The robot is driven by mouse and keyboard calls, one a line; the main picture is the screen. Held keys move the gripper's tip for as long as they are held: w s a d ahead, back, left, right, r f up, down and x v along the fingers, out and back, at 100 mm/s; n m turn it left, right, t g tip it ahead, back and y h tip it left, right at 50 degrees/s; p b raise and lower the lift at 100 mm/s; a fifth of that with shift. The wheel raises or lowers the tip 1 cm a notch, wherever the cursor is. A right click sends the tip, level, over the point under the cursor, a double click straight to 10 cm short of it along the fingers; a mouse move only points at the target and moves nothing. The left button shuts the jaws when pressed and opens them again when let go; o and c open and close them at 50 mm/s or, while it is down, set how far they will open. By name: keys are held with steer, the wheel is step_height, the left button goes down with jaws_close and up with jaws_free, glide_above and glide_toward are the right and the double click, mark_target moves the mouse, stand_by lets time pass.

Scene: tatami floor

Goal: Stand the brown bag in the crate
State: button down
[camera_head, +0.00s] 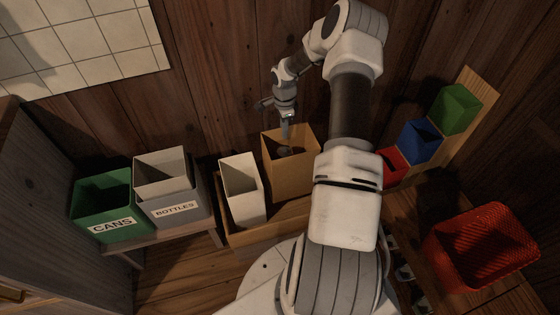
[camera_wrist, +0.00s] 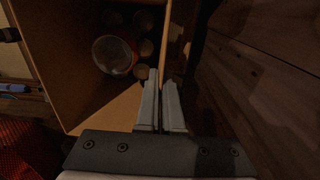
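The brown bag (camera_head: 290,178) is upright and open-topped, beside the white bag at the right end of the low wooden crate (camera_head: 270,226). The crate's front rim crosses in front of it; I cannot tell whether its base rests on the crate floor. My gripper (camera_head: 285,138) reaches down at the bag's far rim. In the wrist view the fingers (camera_wrist: 161,78) are nearly together, with the bag's thin wall (camera_wrist: 110,108) running up between the tips; they look shut on it. A clear round vessel (camera_wrist: 112,54) and several small round things lie inside the bag.
A white bag (camera_head: 242,192) stands left of the brown bag. Green CANS (camera_head: 108,210) and grey BOTTLES (camera_head: 165,187) bins are farther left. Red, blue (camera_head: 418,142) and green (camera_head: 456,109) bins stand at right, behind a red basket (camera_head: 480,248). A wooden wall stands close behind.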

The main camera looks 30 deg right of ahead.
step_height(320, 180, down, 11)
steer(key=shift+r+b, duration=0.1)
steer(key=shift+b, duration=1.15)
steer(key=shift+f, duration=0.2)
steer(key=c, duration=1.1)
jaws_free()
steer(key=shift+o, duration=0.2)
step_height(320, 180, up, 12)
steer(key=p, duration=0.3)
steer(key=shift+r, duration=0.2)
